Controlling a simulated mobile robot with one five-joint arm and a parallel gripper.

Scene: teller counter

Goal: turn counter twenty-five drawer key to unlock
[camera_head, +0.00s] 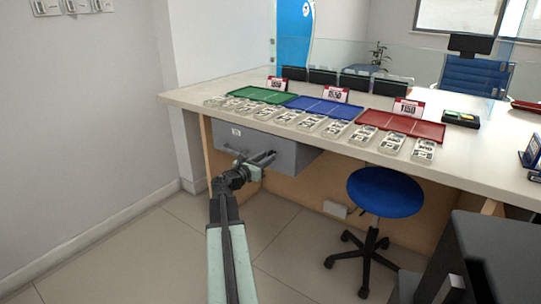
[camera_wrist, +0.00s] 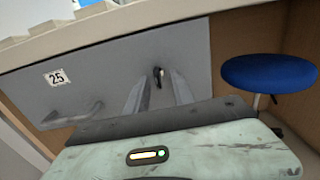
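The grey counter drawer (camera_head: 290,155) hangs under the counter top; in the wrist view its front (camera_wrist: 110,65) carries a white label "25" (camera_wrist: 57,77). A small dark key (camera_wrist: 158,73) sits in the drawer front, right of the drawer handle (camera_wrist: 72,118). My gripper (camera_wrist: 157,84) is open in the wrist view, its two grey fingers apart and pointing at the drawer front. The key shows between the fingertips, with no visible contact. In the head view my gripper (camera_head: 263,158) is in front of the drawer, and the key cannot be made out.
A blue stool (camera_head: 385,191) stands right of the drawer; it also shows in the wrist view (camera_wrist: 268,73). The counter top (camera_head: 190,95) holds green, blue and red trays and several banknote bundles. A white wall (camera_head: 85,110) is at left. Floor in front of the drawer is clear.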

